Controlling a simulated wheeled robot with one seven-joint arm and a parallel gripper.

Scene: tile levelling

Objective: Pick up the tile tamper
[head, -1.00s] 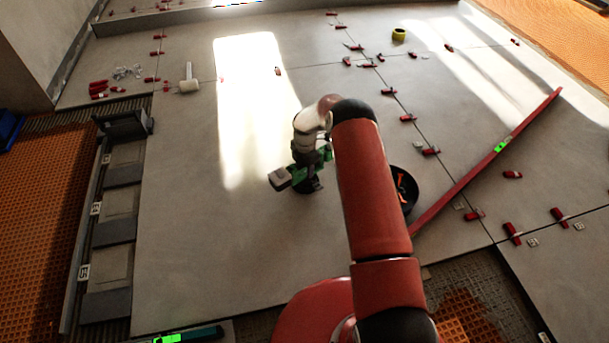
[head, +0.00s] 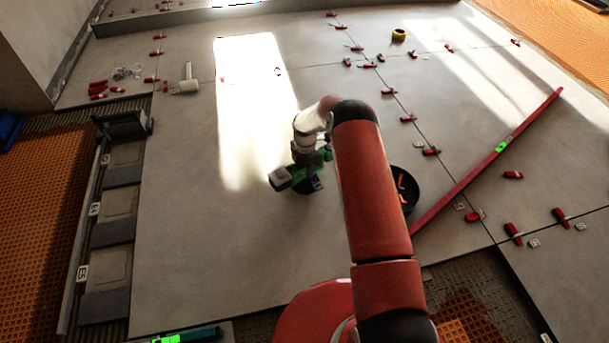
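The tile tamper (head: 284,178) is a green and grey tool with a dark round base. It stands on the large grey tiles, just left of my red arm. My gripper (head: 311,158) is right above it, touching or very close to its upper part. The fingers are small and partly hidden by the wrist and the tool, so I cannot tell whether they are open or shut on it. No clear gap shows between the tool's base and the tile.
A white mallet (head: 188,80) lies at the back left. A long red level (head: 490,160) and a black bucket (head: 404,188) are right of my arm. Red wedges (head: 408,118) line the joints. A grey rack (head: 112,240) stands left. The tile around the tamper is clear.

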